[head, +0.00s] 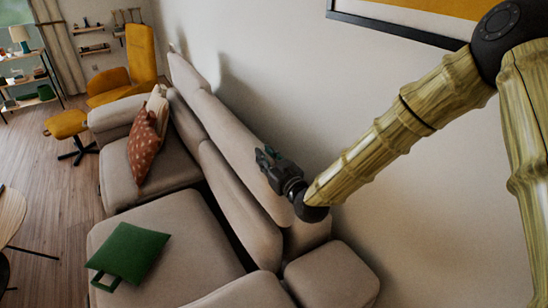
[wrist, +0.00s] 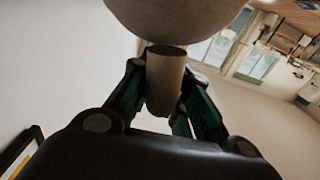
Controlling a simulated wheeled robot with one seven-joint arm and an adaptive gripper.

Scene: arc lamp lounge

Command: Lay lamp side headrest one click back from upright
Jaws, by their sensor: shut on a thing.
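The beige sofa has a row of padded headrests along the wall. In the head view, one headrest (head: 188,72) is at the far end, and a long one (head: 228,122) is in the middle. My gripper (head: 264,160) is at the wall side of the long headrest. In the wrist view, my gripper's fingers (wrist: 165,105) are shut on a short beige peg (wrist: 165,75), just below a large rounded beige pad (wrist: 180,15). The pad looks like a headrest's underside or end. Its tilt is hard to judge, and I see no arc lamp.
A white wall (head: 285,60) runs close behind the sofa, with a framed picture (head: 420,25) above. A yellow armchair (head: 120,75) stands beyond.

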